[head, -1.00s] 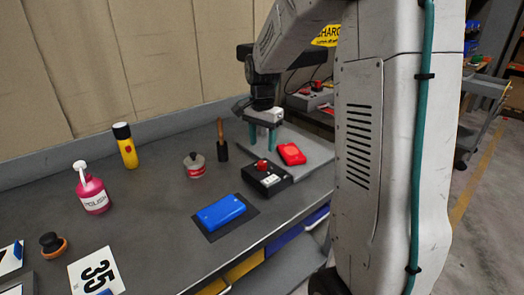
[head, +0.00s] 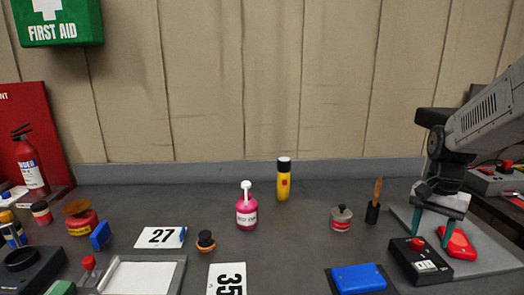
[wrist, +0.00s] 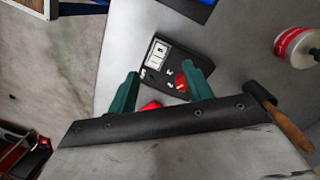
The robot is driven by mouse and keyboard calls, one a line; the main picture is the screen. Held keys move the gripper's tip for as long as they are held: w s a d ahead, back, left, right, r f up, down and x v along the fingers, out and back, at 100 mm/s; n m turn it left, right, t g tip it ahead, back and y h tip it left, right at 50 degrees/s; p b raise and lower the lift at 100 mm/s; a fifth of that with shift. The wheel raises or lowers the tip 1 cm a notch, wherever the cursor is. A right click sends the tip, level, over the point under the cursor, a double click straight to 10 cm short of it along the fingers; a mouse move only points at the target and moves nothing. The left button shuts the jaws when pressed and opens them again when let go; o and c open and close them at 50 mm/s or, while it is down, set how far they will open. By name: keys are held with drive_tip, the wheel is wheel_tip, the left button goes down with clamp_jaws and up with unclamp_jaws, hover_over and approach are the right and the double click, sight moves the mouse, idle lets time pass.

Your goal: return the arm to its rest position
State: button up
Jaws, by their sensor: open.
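My gripper (head: 432,226) is at the right of the bench, pointing down over a light grey mat (head: 497,257). Its two teal fingers are apart with nothing held between them. A black box with a red button and a white label (head: 422,266) stands in front of the fingers. A red block (head: 460,244) lies beside the fingers on the mat. In the wrist view my gripper (wrist: 160,76) has the black box (wrist: 157,82) beyond its fingertips. The red block (wrist: 149,106) is mostly hidden there behind the gripper body.
A blue block (head: 358,278) lies on a dark pad. A wood-handled tool (head: 374,203), a red-and-grey tin (head: 341,219), a pink bottle (head: 246,212) and a yellow-and-black bottle (head: 284,182) stand left of the gripper. A wall closes the bench's back.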

drive_tip(key=s+a+r+n+t, duration=0.1)
drive_tip(key=s+a+r+n, duration=0.1)
drive_tip(key=s, duration=0.5)
drive_tip(key=s+a+r+n, duration=0.2)
drive_tip(key=s+a+n, duration=0.2)
drive_tip(key=s+a, duration=0.3)
drive_tip(key=s+a+r+n+t, duration=0.1)
drive_tip(key=s+a+r+n, duration=0.2)
drive_tip(key=s, duration=0.4)
drive_tip(key=shift+s+a+n+t, duration=0.35)
drive_tip(key=shift+a+n, duration=0.25)
drive_tip(key=shift+a, duration=0.4)
